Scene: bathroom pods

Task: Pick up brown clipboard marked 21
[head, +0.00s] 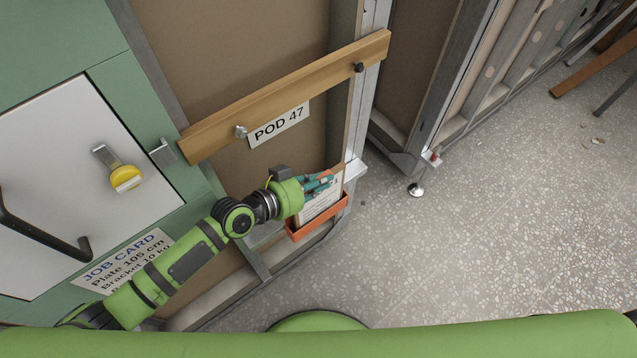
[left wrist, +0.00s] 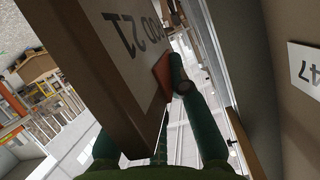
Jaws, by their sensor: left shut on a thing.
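The brown clipboard (head: 323,208) carries a white sheet and stands upright in an orange holder (head: 318,217) low on the pod frame. Its upper part is partly covered by my left gripper (head: 323,182), which is shut on its top edge. In the left wrist view the clipboard (left wrist: 118,75) fills the upper middle, with "POD 21" upside down on its sheet. One finger shows on the sheet side; the other is mostly hidden by the board. I cannot tell whether the clipboard has lifted inside the holder. My right gripper is not in view.
A wooden rail (head: 300,90) with a "POD 47" label (head: 278,125) crosses above the arm. A green cabinet with a white door (head: 75,190) and yellow knob stands left. A metal post (head: 362,110) is close to the right. Speckled floor (head: 470,240) is open at right.

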